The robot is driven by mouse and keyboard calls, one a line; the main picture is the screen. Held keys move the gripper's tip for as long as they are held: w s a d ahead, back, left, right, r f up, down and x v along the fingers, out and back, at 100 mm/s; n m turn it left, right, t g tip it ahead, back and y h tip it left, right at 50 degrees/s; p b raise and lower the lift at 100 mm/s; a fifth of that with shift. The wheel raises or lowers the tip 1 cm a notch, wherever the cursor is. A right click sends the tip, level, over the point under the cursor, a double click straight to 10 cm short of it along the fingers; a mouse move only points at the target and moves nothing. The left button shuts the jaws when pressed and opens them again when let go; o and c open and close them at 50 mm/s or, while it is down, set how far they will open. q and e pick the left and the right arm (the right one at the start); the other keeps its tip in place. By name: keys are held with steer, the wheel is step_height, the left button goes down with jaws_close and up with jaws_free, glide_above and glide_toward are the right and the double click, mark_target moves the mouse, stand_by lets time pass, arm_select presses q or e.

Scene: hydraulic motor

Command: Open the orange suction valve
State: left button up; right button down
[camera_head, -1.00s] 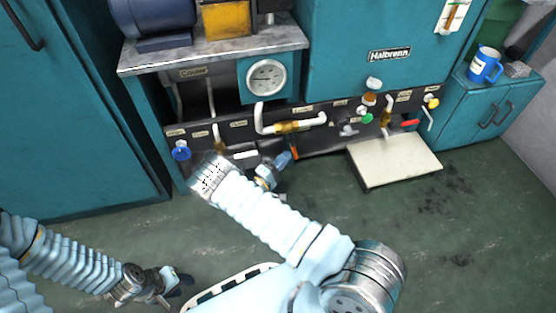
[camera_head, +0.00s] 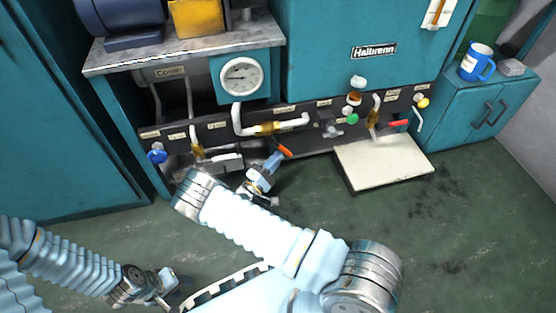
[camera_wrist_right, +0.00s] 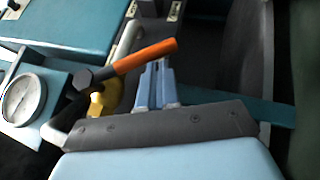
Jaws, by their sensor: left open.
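The orange suction valve handle (camera_head: 285,152) shows as a short slanted orange bar low in front of the dark pipe panel. In the right wrist view the orange lever (camera_wrist_right: 147,55) slants up to the right from a dark hub by a yellow valve body (camera_wrist_right: 105,98). My right gripper (camera_head: 271,163) is beside the handle; in its wrist view the two light-blue fingers (camera_wrist_right: 157,88) lie close together, tips just below the lever. I cannot tell whether they touch it. My left gripper (camera_head: 175,295) is low at the left, open, far from the valve.
The pipe panel (camera_head: 215,133) carries other valves: a blue knob (camera_head: 157,156), a green knob (camera_head: 352,118) and a red lever (camera_head: 398,123). A pale platform (camera_head: 385,163) stands on the floor right of my right gripper. A gauge (camera_head: 241,77) hangs above.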

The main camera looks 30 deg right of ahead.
mark_target(287, 154)
steer(key=d, duration=0.1)
steer(key=d+r, duration=0.1)
steer(key=s+d+p, duration=0.1)
steer(key=shift+d+r, duration=0.25)
steer(key=shift+r, duration=0.05)
arm_select(q)
steer(key=shift+s+d+r+p, duration=0.1)
steer(key=shift+d+r+p, duration=0.05)
steer(key=shift+r+p, duration=0.85)
steer(key=shift+d+r+p, duration=0.15)
steer(key=shift+r+p, duration=0.55)
steer(key=shift+r, duration=0.45)
arm_select(e)
steer(key=shift+s+d+r, duration=0.15)
steer(key=shift+d+r, duration=0.65)
steer(key=shift+r, duration=0.15)
steer(key=shift+s+d+r, duration=0.15)
steer(key=shift+d+r, duration=0.65)
steer(key=shift+r, duration=0.1)
